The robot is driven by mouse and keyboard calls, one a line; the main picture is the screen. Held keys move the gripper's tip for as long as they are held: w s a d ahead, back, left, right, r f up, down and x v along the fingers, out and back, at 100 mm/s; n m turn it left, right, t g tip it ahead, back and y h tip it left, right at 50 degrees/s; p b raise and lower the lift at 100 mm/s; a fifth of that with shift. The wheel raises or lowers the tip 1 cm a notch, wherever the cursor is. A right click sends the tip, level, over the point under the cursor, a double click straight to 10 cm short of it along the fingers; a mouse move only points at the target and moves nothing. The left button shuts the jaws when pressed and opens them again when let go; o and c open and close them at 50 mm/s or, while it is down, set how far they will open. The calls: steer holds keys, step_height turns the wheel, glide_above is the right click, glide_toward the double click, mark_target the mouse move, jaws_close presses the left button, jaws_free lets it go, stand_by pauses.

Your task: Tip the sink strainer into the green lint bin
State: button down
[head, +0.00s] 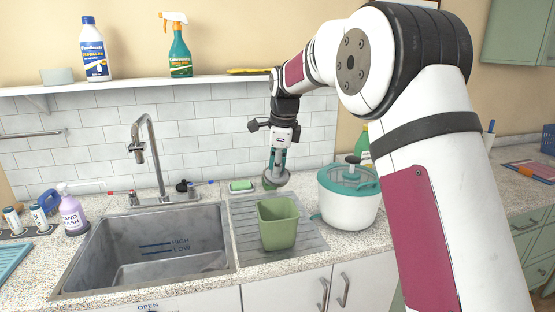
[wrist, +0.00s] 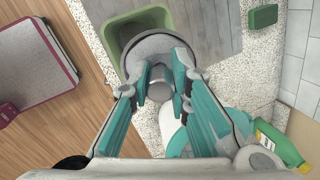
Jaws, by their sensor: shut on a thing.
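The sink strainer (head: 275,179) is a grey round metal piece. My gripper (head: 277,158) is shut on its upright knob and holds it in the air above the green lint bin (head: 279,238). The bin stands upright and open on the grey drainboard, right of the sink. In the wrist view the strainer (wrist: 160,48) lies beyond my fingertips (wrist: 158,82) and overlaps the near part of the opening of the bin (wrist: 116,33). The strainer looks near level. Its contents and the bin's floor cannot be made out.
A white salad spinner with a teal lid (head: 349,208) stands close right of the bin. A green sponge (head: 241,185) lies behind. The sink (head: 150,250) with its tall faucet (head: 150,150) is to the left. A shelf (head: 130,86) with bottles runs along the wall.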

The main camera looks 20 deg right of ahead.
mark_target(280, 181)
steer(key=t, duration=0.1)
steer(key=s+f+t, duration=0.1)
steer(key=t, duration=0.1)
steer(key=shift+s+d+f+t, duration=0.2)
steer(key=shift+f+t, duration=0.1)
steer(key=shift+t, duration=0.1)
steer(key=shift+s+f+t+y+p, duration=0.2)
steer(key=shift+f+t+p, duration=0.15)
steer(key=shift+t+p, duration=0.25)
steer(key=shift+s+f+t+y+p, duration=0.15)
steer(key=shift+f+t+p, duration=0.25)
steer(key=shift+t, duration=0.4)
steer(key=shift+f+t, duration=0.3)
steer(key=shift+t, duration=0.3)
steer(key=f+t+b, duration=0.1)
steer(key=t+b, duration=0.2)
steer(key=b, duration=0.1)
steer(key=f+t+y+b, duration=0.1)
steer(key=t+b, duration=0.1)
steer(key=b, duration=0.3)
steer(key=f+t+b, duration=0.2)
steer(key=t+b, duration=0.1)
steer(key=b, duration=0.2)
steer(key=shift+s+f+t, duration=0.1)
steer(key=shift+s+t, duration=0.2)
steer(key=shift+s+b, duration=0.1)
steer(key=shift+b, duration=0.3)
